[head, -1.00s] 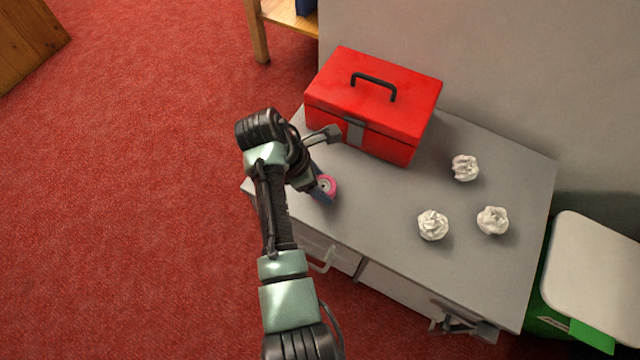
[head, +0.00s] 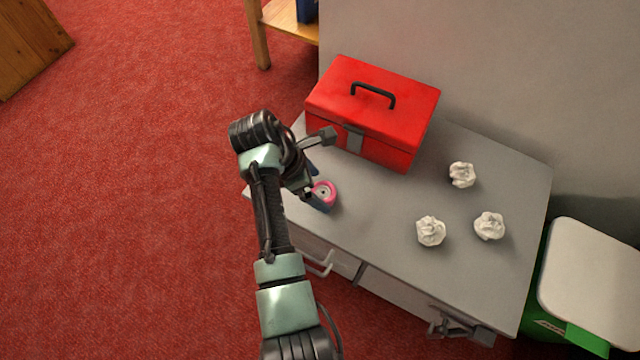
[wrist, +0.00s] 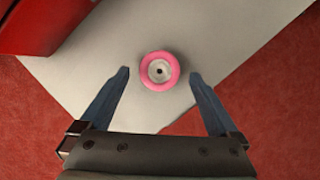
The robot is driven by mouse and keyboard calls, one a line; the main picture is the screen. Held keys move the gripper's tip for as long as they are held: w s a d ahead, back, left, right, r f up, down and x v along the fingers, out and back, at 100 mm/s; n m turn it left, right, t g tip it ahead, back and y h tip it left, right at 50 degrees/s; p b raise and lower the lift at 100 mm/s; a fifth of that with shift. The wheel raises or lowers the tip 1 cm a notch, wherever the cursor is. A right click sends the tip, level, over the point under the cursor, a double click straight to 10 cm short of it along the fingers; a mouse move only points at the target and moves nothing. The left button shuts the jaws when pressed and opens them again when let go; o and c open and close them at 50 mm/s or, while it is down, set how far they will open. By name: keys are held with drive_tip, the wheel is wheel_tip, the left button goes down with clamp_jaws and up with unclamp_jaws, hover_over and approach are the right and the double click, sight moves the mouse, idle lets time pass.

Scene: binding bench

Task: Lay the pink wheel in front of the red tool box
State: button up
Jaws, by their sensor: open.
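The pink wheel (head: 323,192) has a pale hub with a dark centre hole. It lies flat on the grey bench top, in front of the left part of the red tool box (head: 372,112). In the wrist view the wheel (wrist: 160,71) shows whole, just beyond and between the fingertips, with a gap on each side. My gripper (wrist: 158,76) is open and holds nothing. In the head view my gripper (head: 318,186) is at the wheel and partly hidden by my arm. The tool box's red side (wrist: 40,24) shows at the upper left of the wrist view.
Three crumpled white paper balls (head: 431,231) lie on the right part of the grey bench top (head: 385,205). A green bin with a pale lid (head: 595,275) stands at the right. The wheel is near the bench's front left corner, with red carpet (head: 130,200) beyond.

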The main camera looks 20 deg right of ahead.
drive_tip(key=p+v, duration=0.5)
drive_tip(key=v, duration=0.5)
drive_tip(key=w+a+r+m+t, duration=0.1)
drive_tip(key=w+r+m+t, duration=0.3)
drive_tip(key=r, duration=0.6)
drive_tip(key=w+a+r+m+t, duration=0.1)
drive_tip(key=w+r+m+t, duration=0.1)
drive_tip(key=w+r+t, duration=0.5)
drive_tip(key=w+a+r+m+t, duration=0.1)
drive_tip(key=w+r+m+t, duration=0.2)
drive_tip(key=r, duration=0.9)
drive_tip(key=s+a+r+m+t+y, duration=0.1)
drive_tip(key=s+r+m+t, duration=0.15)
drive_tip(key=r, duration=0.55)
drive_tip(key=s+a+r+m+t+y, duration=0.15)
drive_tip(key=r+t, duration=0.25)
drive_tip(key=r, duration=0.4)
drive_tip(key=s+a+r+m+t+y, duration=0.2)
drive_tip(key=s+r+t, duration=0.5)
drive_tip(key=s+r, duration=0.9)
drive_tip(key=shift+s+a+r+m, duration=0.2)
drive_tip(key=shift+a+r+m, duration=0.6)
drive_tip(key=shift+a, duration=0.05)
